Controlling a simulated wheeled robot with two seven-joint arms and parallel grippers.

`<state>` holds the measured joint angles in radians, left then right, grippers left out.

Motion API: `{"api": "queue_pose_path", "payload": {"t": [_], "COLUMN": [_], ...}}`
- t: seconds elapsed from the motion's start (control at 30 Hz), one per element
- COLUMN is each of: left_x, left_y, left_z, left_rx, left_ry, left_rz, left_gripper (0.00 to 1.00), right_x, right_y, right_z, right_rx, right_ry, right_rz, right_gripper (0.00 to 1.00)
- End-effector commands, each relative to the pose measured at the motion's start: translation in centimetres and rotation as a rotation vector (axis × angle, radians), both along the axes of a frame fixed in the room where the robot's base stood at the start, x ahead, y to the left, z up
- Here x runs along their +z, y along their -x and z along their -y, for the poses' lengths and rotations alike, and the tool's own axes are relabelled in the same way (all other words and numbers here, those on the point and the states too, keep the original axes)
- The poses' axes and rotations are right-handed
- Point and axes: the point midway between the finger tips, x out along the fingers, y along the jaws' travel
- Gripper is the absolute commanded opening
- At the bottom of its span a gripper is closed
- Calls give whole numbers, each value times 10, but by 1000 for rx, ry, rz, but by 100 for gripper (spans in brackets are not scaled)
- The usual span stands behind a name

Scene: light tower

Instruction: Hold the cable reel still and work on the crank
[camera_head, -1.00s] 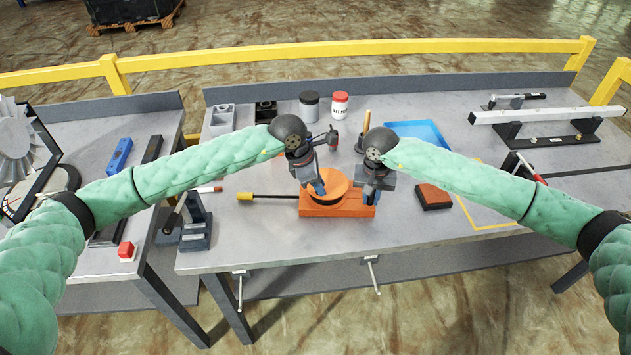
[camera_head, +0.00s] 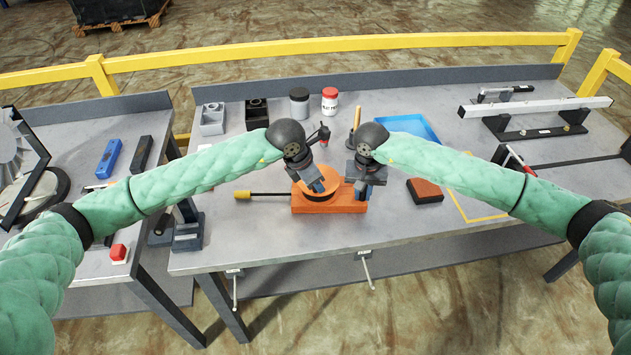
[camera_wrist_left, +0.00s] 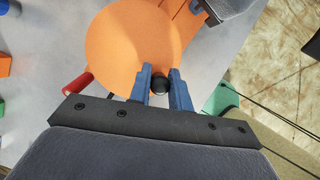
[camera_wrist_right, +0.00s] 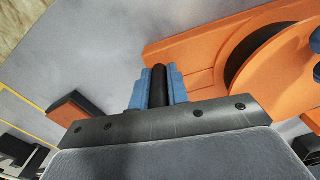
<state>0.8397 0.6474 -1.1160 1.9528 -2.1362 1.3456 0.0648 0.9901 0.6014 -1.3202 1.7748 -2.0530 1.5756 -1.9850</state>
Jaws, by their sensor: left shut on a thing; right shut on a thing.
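The cable reel has an orange base (camera_head: 330,208) on the grey bench and a round orange disc on top, which fills much of the left wrist view (camera_wrist_left: 125,45). My left gripper (camera_head: 317,187) is above the disc. Its blue fingers are shut on the black crank knob (camera_wrist_left: 160,84) near the disc's rim. My right gripper (camera_head: 361,190) is at the right end of the base. In the right wrist view its fingers are shut on a black upright post (camera_wrist_right: 158,86) beside the orange base (camera_wrist_right: 190,50). My grippers partly hide the reel in the head view.
A dark block with an orange-brown top (camera_head: 425,189) lies to the right. A blue tray (camera_head: 410,124) and jars (camera_head: 329,101) stand behind.

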Motion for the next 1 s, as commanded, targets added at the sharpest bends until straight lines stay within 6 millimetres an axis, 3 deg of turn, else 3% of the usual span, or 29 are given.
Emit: {"api": "queue_pose_path", "payload": {"t": [0.1,0.13,0.2,0.23,0.63,1.0], "left_x": [0,0,0,0,8,68], "left_y": [1,1,1,0,1,13], "left_z": [1,1,1,1,-3,-25], "left_rx": [-3,-3,-3,-2,-1,-1], "left_ry": [1,1,1,1,1,1], "left_rz": [0,0,0,0,1,2], "left_gripper": [0,26,39,42,42,42], "right_x": [1,1,1,1,1,1], "right_y": [0,0,0,0,0,0], "right_z": [-2,-2,-2,-2,-1,-1], "right_rx": [2,2,2,2,1,0], "right_ry": [-4,-4,-3,-3,-2,-2], "right_rz": [0,0,1,1,1,1], "right_gripper": [0,0,0,0,0,0]}}
